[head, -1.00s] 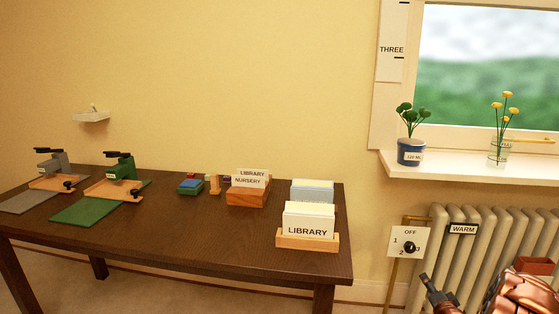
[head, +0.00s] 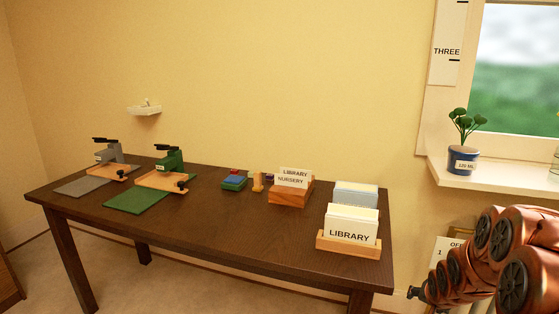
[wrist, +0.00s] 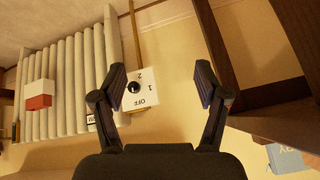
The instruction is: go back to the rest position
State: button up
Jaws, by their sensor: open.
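My gripper (wrist: 160,85) is open and empty in the wrist view, its two dark fingers spread apart with nothing between the tips. Beyond the left finger is the white dial plate (wrist: 145,92) with a black knob, marked OFF, 1 and 2; it appears upside down there. In the head view my copper arm fills the lower right corner and hides most of the dial plate (head: 441,247). Only a small dark part of what may be my gripper shows at the arm's left end.
The dark desk (head: 230,235) stands to the left, carrying a green stamp press (head: 170,160), a grey press (head: 107,152), and card boxes, including a white LIBRARY box (head: 349,228). A plant pot (head: 463,161) sits on the windowsill. A pale radiator (wrist: 70,75) is beside the dial.

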jog(key=s+a+r+n+g+y, duration=0.1)
jog(key=s+a+r+n+g, duration=0.2)
jog(key=s+a, duration=0.7)
jog(key=s+a+r+n+g, duration=0.25)
jog(key=s+a+r, duration=0.2)
jog(key=s, duration=1.05)
jog(key=s+a+r+n+g+y, duration=0.1)
jog(key=s+a+r+n+g, duration=0.2)
jog(key=s+a, duration=0.75)
notch_tip(320, 180, up, 21)
jog(key=s+d+m+p, duration=0.1)
jog(key=s+d+p, duration=0.1)
jog(key=p, duration=1.8)
jog(key=shift+r, duration=0.2)
